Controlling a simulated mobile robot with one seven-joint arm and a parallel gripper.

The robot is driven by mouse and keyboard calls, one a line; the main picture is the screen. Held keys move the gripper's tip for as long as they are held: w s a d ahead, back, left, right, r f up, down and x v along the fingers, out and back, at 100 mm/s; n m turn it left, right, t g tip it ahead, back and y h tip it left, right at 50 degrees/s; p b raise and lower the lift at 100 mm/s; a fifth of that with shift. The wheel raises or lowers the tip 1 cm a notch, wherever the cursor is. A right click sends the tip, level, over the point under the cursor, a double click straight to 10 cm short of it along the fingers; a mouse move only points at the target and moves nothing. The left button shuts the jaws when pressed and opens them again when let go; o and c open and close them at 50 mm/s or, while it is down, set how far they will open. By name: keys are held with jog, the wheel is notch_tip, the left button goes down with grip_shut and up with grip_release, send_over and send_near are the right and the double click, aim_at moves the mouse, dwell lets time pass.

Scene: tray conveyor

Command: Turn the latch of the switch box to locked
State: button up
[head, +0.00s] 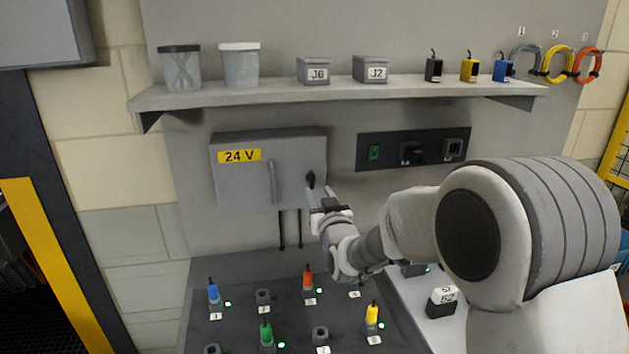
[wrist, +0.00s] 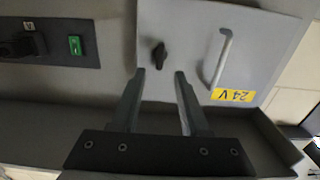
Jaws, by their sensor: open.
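The grey switch box (head: 242,185) hangs on the back panel under the shelf, with a yellow 24 V label and a vertical bar handle (head: 272,183). Its small black latch (head: 310,179) is on the right side of the door. The latch also shows in the wrist view (wrist: 159,56), seen upside down, just beyond the fingertips. My gripper (head: 318,195) is just below the latch in the head view. In the wrist view its fingers (wrist: 159,74) are open and empty, one to each side of the latch's line. I cannot tell whether they touch it.
A shelf (head: 330,93) with jars, grey boxes and small connectors runs above the box. A black switch panel (head: 413,149) is to the right. Below, a dark board (head: 240,335) holds coloured plugs and sockets. Two cables (head: 282,230) hang under the box.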

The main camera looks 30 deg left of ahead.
aim_at(312, 181)
jog(key=shift+p+x, duration=0.45)
jog(key=shift+x, duration=2.65)
grip_shut()
